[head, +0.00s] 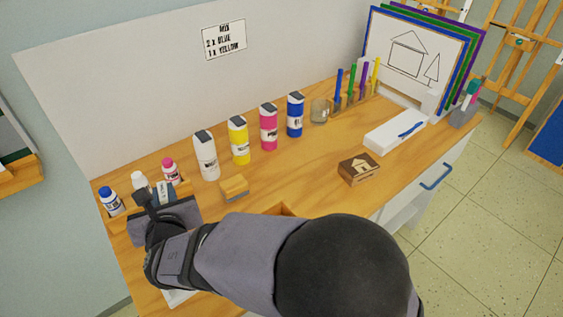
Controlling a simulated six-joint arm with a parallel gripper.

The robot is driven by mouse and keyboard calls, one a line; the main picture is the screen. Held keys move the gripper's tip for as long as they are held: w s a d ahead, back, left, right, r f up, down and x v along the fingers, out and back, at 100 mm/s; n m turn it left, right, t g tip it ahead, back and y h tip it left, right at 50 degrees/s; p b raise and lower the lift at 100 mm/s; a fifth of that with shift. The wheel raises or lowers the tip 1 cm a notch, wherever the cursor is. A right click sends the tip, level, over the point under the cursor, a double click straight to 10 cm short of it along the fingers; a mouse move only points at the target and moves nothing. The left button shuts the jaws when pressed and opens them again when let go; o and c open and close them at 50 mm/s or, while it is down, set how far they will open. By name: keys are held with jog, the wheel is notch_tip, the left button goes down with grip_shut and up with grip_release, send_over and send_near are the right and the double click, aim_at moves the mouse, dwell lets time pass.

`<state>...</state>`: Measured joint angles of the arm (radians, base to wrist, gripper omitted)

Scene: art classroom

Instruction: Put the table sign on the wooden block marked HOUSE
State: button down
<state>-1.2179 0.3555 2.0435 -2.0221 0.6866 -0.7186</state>
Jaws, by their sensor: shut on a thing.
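The wooden block with a dark house picture on top (360,168) lies on the table right of centre, its top bare. My gripper (160,196) is far to its left, by the small paint bottles. It is shut on a small grey thing with pale lettering (163,191), which looks like the table sign. My gripper and arm hide much of it, and I cannot tell whether it touches the table.
Small bottles (109,201) stand in a holder beside my gripper. Large paint bottles (240,142) line the back, with a wooden block (234,187) in front. A glass jar (319,110), pens and a white box (395,132) are farther right. The table between the two blocks is clear.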

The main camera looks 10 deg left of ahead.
jog(key=w+d+m+h, duration=0.1)
jog(key=w+d, duration=0.2)
jog(key=w+d+m+t+h+b, duration=0.1)
jog(key=w+d, duration=0.2)
jog(key=w, duration=0.1)
jog(key=w+d+m+h, duration=0.1)
jog(key=w+d, duration=0.2)
jog(key=w, duration=0.1)
jog(key=shift+d+t, duration=0.3)
jog(key=shift+d, duration=0.1)
jog(key=w+d+r+m+h+b, duration=0.1)
jog(key=w+d+m+h+b, duration=0.15)
jog(key=w+d, duration=0.6)
notch_tip(320, 180, up, 3)
jog(key=m+h+b, duration=0.1)
jog(key=m+h, duration=0.5)
jog(key=h, duration=0.1)
send_over(359, 166)
jog(key=shift+w+d+r+n, duration=0.1)
jog(key=shift+r+n, duration=0.05)
jog(key=shift+n, duration=0.1)
jog(key=shift+f+b, duration=1.8)
jog(key=shift+f, duration=3.2)
jog(key=shift+f, duration=0.15)
